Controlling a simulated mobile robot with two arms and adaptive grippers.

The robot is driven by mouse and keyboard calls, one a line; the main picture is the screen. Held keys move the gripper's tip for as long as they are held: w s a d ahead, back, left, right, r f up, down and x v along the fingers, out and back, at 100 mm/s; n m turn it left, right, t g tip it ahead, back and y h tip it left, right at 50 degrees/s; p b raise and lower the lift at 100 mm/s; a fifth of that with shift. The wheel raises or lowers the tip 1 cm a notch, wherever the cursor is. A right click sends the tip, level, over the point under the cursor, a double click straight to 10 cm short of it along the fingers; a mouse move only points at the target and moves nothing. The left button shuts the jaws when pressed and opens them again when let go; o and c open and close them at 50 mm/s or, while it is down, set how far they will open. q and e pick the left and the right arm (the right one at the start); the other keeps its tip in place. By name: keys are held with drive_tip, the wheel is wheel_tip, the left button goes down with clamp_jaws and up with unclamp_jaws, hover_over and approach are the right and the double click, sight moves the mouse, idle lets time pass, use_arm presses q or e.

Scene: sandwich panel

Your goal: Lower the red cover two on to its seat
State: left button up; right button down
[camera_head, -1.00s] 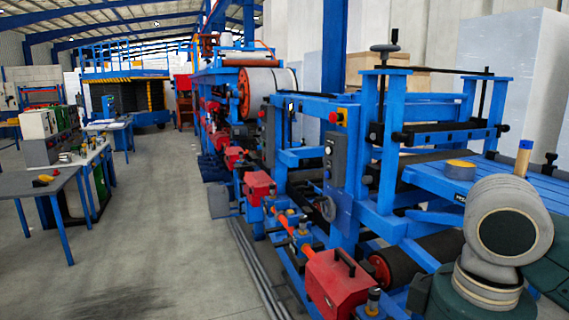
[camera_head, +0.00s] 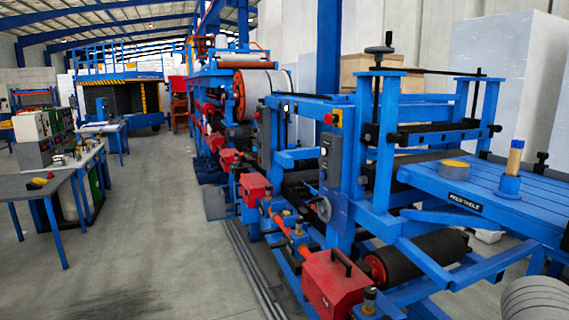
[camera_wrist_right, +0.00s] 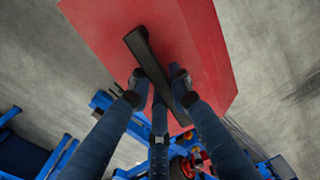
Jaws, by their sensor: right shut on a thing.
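In the right wrist view a red cover (camera_wrist_right: 203,45) with a black bar handle (camera_wrist_right: 150,62) fills the upper middle. My right gripper (camera_wrist_right: 158,86) is shut on this handle, with fingers on both sides of it. Grey floor shows around the cover, and blue machine parts lie below it in the picture. The held cover and my right gripper do not show in the head view. I cannot tell which seat belongs to the cover. My left gripper is in neither view.
In the head view, a red box with a handle (camera_head: 338,284) and further red boxes (camera_head: 252,189) line the blue machine's near side. A blue table (camera_head: 480,185) carries a yellow roll (camera_head: 454,165). The aisle floor (camera_head: 150,240) is clear. A workbench (camera_head: 45,187) stands left.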

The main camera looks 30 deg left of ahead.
drive_tip(key=s+d+f+m, duration=0.2)
drive_tip(key=d+f, duration=0.4)
drive_tip(key=f, duration=0.3)
drive_tip(key=s+d+f+m, duration=0.3)
drive_tip(key=d+f+m, duration=0.2)
drive_tip(key=f, duration=0.5)
drive_tip(key=shift+s+d, duration=0.35)
drive_tip(key=shift+d, duration=0.4)
drive_tip(key=shift+a, duration=0.1)
